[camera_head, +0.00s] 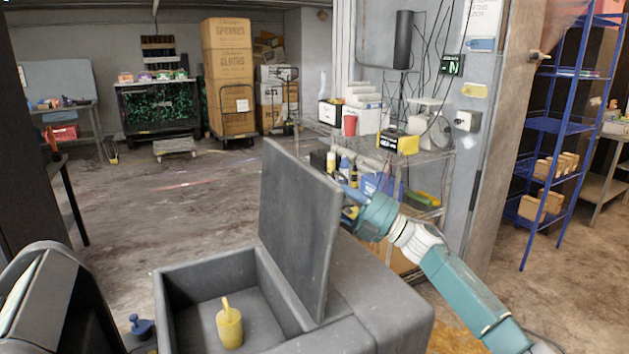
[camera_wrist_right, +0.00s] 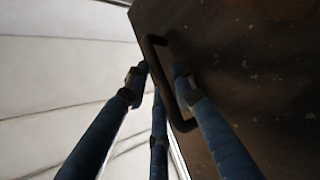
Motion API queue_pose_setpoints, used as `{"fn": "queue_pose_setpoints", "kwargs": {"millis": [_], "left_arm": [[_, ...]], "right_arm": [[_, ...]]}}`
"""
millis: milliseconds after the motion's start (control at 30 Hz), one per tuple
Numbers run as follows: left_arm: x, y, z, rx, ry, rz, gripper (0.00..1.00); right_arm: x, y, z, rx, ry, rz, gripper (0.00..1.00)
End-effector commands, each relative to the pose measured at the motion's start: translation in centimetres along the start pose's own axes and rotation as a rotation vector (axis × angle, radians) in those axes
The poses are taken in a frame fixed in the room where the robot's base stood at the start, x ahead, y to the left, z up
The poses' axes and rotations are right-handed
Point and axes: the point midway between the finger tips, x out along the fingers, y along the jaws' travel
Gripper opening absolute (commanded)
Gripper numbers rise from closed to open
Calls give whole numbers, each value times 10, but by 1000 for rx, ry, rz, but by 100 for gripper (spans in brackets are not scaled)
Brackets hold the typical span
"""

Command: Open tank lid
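The grey tank (camera_head: 172,300) stands at the bottom centre of the head view, its opening uncovered. Its dark grey lid (camera_head: 298,230) stands raised, nearly upright, at the right side of the opening. A yellow scoop-like object (camera_head: 230,325) is inside the tank. My right gripper (camera_head: 350,205) is at the lid's far right side, partly hidden by it. In the right wrist view, the fingers of my right gripper (camera_wrist_right: 161,68) are apart on either side of a dark bar handle (camera_wrist_right: 178,108) on the lid's dark face (camera_wrist_right: 255,70). Contact with the handle is unclear. My left gripper is not visible.
A metal rack (camera_head: 435,157) with boxes and bottles stands behind the lid. A blue shelf unit (camera_head: 545,124) is at the right. Stacked cartons (camera_head: 228,80) stand at the back. A dark container (camera_head: 50,300) is at the lower left. The floor at left centre (camera_head: 180,205) is clear.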

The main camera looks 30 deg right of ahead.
Motion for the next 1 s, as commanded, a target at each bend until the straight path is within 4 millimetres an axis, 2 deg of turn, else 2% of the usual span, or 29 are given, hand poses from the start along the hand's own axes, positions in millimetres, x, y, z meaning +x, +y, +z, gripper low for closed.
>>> {"fn": "queue_pose_setpoints", "kwargs": {"millis": [233, 367, 467, 800, 1000], "left_arm": [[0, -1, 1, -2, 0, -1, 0], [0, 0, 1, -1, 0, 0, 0], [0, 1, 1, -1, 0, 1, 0], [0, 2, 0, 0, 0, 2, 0], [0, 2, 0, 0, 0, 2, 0]], "right_arm": [[0, 0, 0, -1, -2, 1, 26], [-8, -1, 1, 0, -4, 0, 26], [-24, -1, 2, 0, -6, -1, 26], [-95, -1, 1, 0, -6, -2, 26], [-117, 0, 1, -1, -3, 0, 26]]}}
